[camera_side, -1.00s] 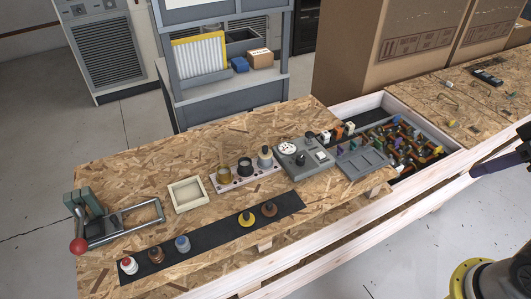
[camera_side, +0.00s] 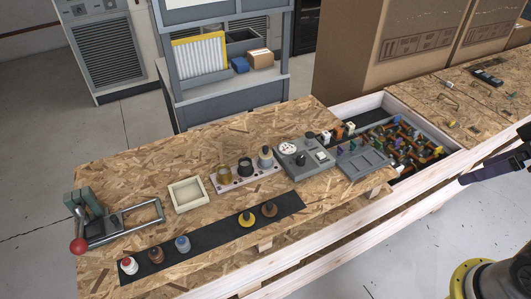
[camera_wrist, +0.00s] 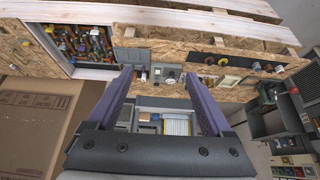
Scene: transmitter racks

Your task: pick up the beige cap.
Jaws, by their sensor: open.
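The beige cap is hard to single out. A pale, beige-grey capped piece (camera_side: 265,154) stands at the right end of a pale rack (camera_side: 250,177), beside a black piece (camera_side: 245,167) and an olive-gold piece (camera_side: 223,173). Which of these is the cap is not certain. My gripper (camera_wrist: 156,74) is open and empty in the wrist view, its two purple fingers apart. It is high and well away from the rack; in the side view a purple finger shows at the right edge. The right finger seems to hide part of the rack in the wrist view.
A black strip (camera_side: 213,232) holds several knobs: red-white (camera_side: 128,265), brown, blue-grey and yellow-based. A square cream tray (camera_side: 187,194), a red-knobbed lever fixture (camera_side: 78,244) and a grey dial box (camera_side: 303,157) share the board. A bin of clutter (camera_side: 400,146) lies right; cardboard boxes (camera_side: 365,50) stand behind.

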